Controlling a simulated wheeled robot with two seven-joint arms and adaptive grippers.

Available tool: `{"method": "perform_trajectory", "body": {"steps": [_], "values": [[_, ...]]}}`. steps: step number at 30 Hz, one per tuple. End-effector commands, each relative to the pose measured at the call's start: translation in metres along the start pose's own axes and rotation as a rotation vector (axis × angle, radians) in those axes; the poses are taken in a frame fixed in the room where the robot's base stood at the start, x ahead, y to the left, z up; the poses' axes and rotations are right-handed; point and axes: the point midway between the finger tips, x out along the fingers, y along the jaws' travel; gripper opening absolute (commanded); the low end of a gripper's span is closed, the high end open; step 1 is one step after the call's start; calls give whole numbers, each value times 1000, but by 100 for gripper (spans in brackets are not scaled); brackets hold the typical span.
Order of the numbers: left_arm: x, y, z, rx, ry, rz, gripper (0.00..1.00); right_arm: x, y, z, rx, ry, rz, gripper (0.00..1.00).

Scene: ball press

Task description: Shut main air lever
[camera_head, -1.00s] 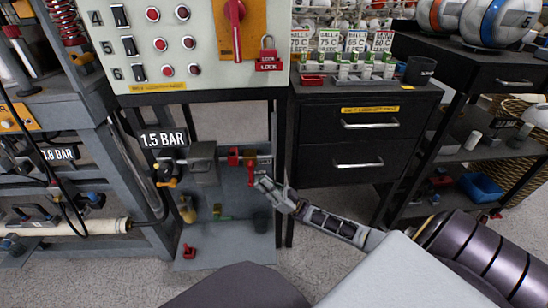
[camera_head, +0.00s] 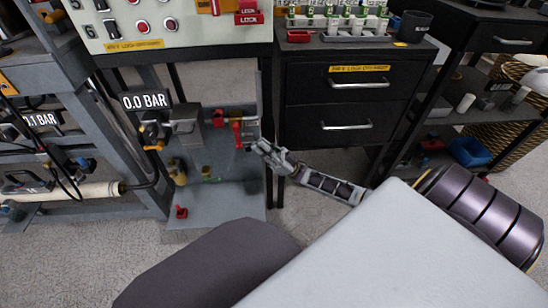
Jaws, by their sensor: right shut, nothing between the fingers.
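A red lever handle (camera_head: 237,133) hangs roughly vertical on the grey lower panel (camera_head: 225,165), next to a smaller red part (camera_head: 218,118). I take it for the main air lever, but no label on it can be read. My right gripper (camera_head: 262,147) is shut and empty, just right of the lever, with a small gap between them in the picture. A display (camera_head: 146,101) left of the panel reads 0.0 BAR. My left gripper is not in view.
A black drawer cabinet (camera_head: 350,105) stands close to the right of my right gripper. A grey frame (camera_head: 105,135) with a pipe stands at the left; its display (camera_head: 40,120) reads 1.1 BAR. A small red part (camera_head: 181,212) lies low on the panel. The floor in front is clear.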

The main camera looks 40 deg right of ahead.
Motion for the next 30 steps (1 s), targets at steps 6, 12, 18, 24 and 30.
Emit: {"method": "perform_trajectory", "body": {"steps": [6,12,18,24,30], "values": [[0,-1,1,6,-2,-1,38,-6,0,3,-1,2,1,0],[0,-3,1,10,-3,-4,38,-14,-1,7,-1,1,1,0],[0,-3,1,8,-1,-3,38,-25,-2,14,-1,2,0,0],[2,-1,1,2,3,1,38,-42,-4,22,-1,2,0,0],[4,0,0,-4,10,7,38,-58,-6,31,-2,3,1,0]]}}
